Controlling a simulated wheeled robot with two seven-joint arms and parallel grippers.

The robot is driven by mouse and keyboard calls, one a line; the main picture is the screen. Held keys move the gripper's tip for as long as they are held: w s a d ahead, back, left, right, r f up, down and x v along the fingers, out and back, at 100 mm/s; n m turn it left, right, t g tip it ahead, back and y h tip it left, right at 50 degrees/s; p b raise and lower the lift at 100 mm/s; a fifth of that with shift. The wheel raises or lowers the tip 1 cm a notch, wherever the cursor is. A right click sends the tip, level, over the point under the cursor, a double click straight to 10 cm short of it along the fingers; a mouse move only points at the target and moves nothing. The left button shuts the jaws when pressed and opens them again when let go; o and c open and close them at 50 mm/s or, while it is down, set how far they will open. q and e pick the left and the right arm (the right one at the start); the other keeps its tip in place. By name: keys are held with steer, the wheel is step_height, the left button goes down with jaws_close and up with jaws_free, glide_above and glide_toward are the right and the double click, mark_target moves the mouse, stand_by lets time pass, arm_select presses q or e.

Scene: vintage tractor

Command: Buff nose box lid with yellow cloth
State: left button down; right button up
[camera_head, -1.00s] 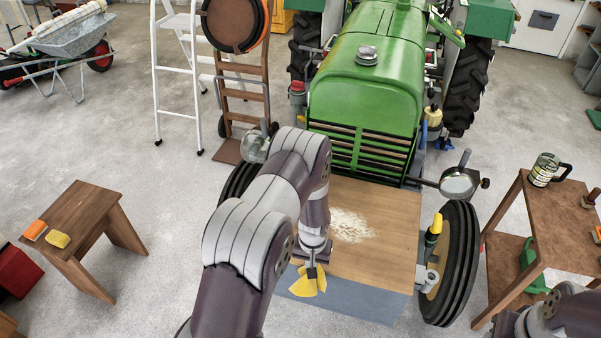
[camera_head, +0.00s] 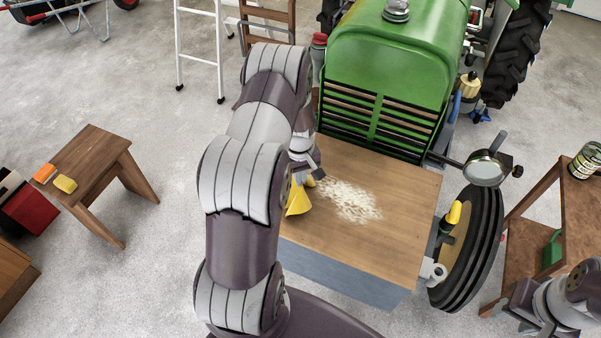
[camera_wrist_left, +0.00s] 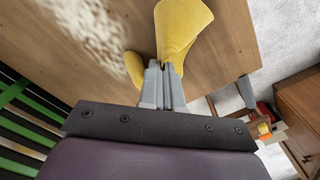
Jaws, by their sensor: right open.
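The nose box lid (camera_head: 385,245) is a flat brown wooden panel in front of the green tractor's grille. A whitish, powdery patch (camera_head: 350,200) lies on it, also in the left wrist view (camera_wrist_left: 90,35). My left gripper (camera_head: 308,178) is shut on the yellow cloth (camera_head: 296,200) near the lid's left side, left of the patch. In the left wrist view the fingers (camera_wrist_left: 163,85) pinch the cloth (camera_wrist_left: 180,30), which spreads out on both sides. I cannot tell whether it touches the lid. My right gripper (camera_head: 520,292) is open at the lower right, away from the lid.
The tractor's green hood (camera_head: 390,60) rises behind the lid. A round lamp or mirror (camera_head: 485,168) and front wheel (camera_head: 475,250) stand to its right. A stool (camera_head: 95,165) with orange and yellow blocks is at left, and a wooden stand (camera_head: 540,220) at right.

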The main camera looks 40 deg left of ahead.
arm_select(q)
step_height(320, 180, down, 4)
steer(key=shift+r+b, duration=0.1)
steer(key=shift+b, duration=1)
steer(key=shift+s+f, duration=0.1)
steer(key=shift+f, duration=0.2)
steer(key=c, duration=1.4)
jaws_free()
steer(key=o, duration=1.1)
